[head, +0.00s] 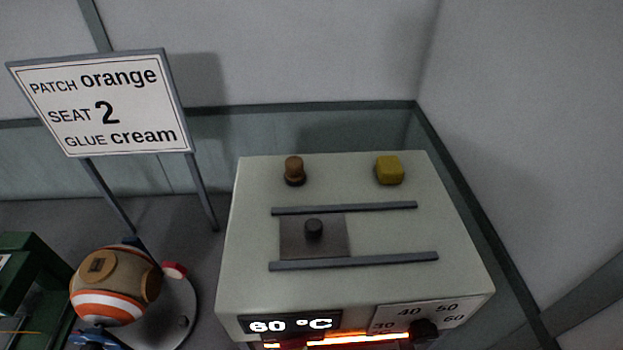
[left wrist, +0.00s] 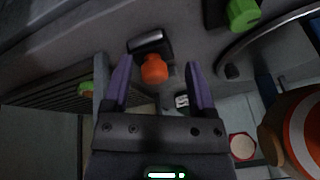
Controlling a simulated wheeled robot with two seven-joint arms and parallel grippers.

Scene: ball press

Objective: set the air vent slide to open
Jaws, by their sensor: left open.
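The slide is a dark grey plate (head: 333,241) with a black knob (head: 314,229), lying between two dark rails (head: 380,208) on top of a pale box (head: 255,185) in the head view. The plate sits toward the left end of the rails; the right part between them is bare box top. My left gripper (left wrist: 158,62) is open in the left wrist view, its purple fingers apart on either side of an orange knob (left wrist: 154,69), which appears beyond them. I cannot tell whether they touch it. Neither gripper shows in the head view.
A brown knob (head: 294,170) and a yellow button (head: 389,169) stand behind the rails. The box front has a 60 °C display (head: 290,324), a dial (head: 424,331) and a glowing strip. A striped ball (head: 108,302) and a sign (head: 100,102) are at left.

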